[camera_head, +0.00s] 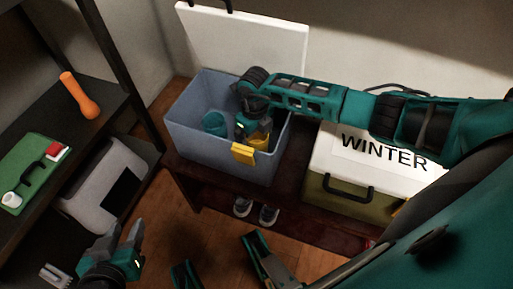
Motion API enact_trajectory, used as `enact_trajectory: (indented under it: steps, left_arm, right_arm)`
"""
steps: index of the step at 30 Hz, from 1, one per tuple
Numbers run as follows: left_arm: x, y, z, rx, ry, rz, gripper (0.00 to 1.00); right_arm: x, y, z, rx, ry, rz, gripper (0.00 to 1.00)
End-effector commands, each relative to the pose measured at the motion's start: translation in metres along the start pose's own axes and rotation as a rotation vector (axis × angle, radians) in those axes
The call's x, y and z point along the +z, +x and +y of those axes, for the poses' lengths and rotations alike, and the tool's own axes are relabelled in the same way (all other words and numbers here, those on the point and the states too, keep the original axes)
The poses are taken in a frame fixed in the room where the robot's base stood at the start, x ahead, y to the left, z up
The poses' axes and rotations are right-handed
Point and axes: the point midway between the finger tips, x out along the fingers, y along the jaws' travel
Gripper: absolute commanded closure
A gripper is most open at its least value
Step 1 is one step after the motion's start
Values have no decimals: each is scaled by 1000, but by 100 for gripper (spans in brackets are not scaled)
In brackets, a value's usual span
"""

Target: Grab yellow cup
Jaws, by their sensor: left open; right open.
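My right gripper (254,130) reaches down into a blue-grey bin (190,137) from the right and is open. A small yellow patch (263,141) shows beside its fingers inside the bin. It may be the yellow cup, but the gripper and the bin's front wall hide most of it. I cannot tell whether it lies between the fingers. A teal cup-like object (214,123) is in the bin, left of the gripper. A yellow latch (243,154) is on the bin's front rim. My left gripper (122,240) is open at the lower left, away from the bin.
The bin's white lid (255,40) stands raised behind it. A box marked WINTER (335,190) stands to the right. A dark shelf at left holds an orange object (80,96) and a green case (30,172). Shoes (257,211) sit below the bench.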

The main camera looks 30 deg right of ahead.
Motion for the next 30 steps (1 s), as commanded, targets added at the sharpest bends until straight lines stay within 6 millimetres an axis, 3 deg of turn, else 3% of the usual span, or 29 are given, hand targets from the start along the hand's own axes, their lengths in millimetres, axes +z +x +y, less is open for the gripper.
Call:
enact_trajectory:
  steps: [2,8,25,30]
  left_arm:
    - [1,2,1,3,-1,3,57]
    - [-1,1,1,3,-1,4,57]
    - [-1,1,1,3,0,3,57]
    - [0,1,1,3,0,3,57]
  right_arm:
    - [0,9,0,0,1,0,3]
    - [0,8,0,0,-1,-1,3]
    - [0,8,0,0,-1,-1,57]
    - [0,8,0,0,-1,-1,59]
